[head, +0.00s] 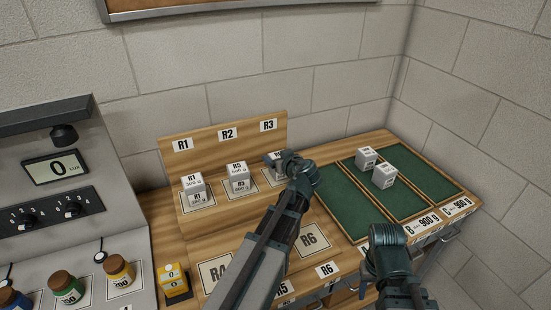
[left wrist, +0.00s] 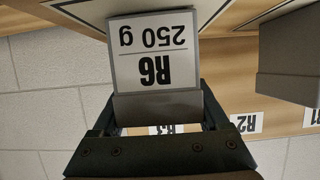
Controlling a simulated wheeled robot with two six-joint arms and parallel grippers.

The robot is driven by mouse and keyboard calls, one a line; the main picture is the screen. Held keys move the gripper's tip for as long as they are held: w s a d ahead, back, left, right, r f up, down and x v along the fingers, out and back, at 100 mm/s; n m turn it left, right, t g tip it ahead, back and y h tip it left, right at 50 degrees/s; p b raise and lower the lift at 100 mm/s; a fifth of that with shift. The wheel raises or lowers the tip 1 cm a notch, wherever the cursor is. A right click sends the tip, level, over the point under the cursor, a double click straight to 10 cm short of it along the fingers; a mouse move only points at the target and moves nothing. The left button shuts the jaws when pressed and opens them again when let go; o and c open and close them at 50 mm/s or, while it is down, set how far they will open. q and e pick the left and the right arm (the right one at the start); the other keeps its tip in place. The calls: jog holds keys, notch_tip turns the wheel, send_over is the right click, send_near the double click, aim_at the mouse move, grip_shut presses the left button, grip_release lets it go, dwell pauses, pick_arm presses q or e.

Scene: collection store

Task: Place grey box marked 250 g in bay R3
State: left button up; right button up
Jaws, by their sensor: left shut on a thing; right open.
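The grey box marked R6 250 g (left wrist: 153,65) fills the middle of the left wrist view, upside down in the picture. My left gripper (head: 284,160) is shut on it. In the head view the box (head: 271,159) is at bay R3, below the R3 label (head: 268,125), partly hidden by the gripper. I cannot tell whether it touches the bay floor. The R3 label also shows partly behind the fingers in the left wrist view (left wrist: 165,129). My right gripper (head: 388,242) is open at the lower right; its fingers are hardly visible.
Box R1 (head: 193,183) stands in bay R1 and box R5 (head: 237,172) in bay R2, close left of my gripper. Two grey boxes (head: 384,176) stand on the green trays (head: 408,201). A light-meter console (head: 60,180) and bottles are at the left.

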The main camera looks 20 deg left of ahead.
pick_arm(q)
jog(key=shift+a+f, duration=0.1)
jog(key=shift+f, duration=0.15)
jog(key=o, duration=1.5)
jog(key=shift+r, duration=0.1)
